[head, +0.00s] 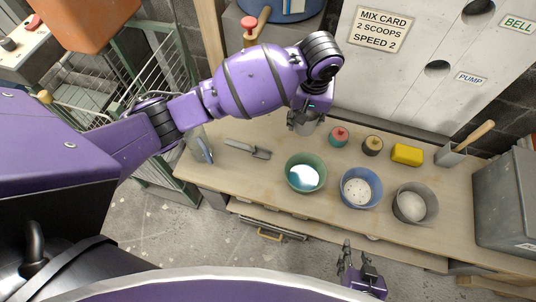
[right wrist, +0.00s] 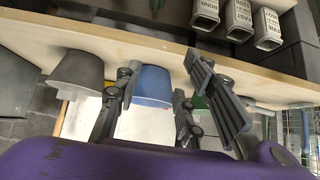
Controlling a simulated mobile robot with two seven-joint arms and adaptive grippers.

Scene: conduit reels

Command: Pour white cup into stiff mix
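A pale grey-white cup (head: 308,127) shows at my left gripper (head: 303,118), which appears shut around it above the back of the bench; the hand partly hides both. Three buckets stand in front: a green one (head: 291,184) with shiny liquid, a blue one (head: 346,199) with pale, speckled contents, and a grey one (head: 431,214) with a smooth pale mass. I cannot tell which holds the stiff mix. My right gripper (head: 357,259) is open and empty, low before the bench; its spread fingers (right wrist: 168,95) show in the right wrist view, with the grey (right wrist: 76,68) and blue (right wrist: 153,83) buckets beyond.
On the bench (head: 250,180) are a trowel (head: 249,148), red-topped (head: 338,137) and black-topped (head: 372,145) jars, a yellow sponge (head: 407,154) and a wooden-handled tool in a holder (head: 448,156). A grey bin (head: 508,200) closes the right end. Labelled containers (right wrist: 238,20) sit under the bench.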

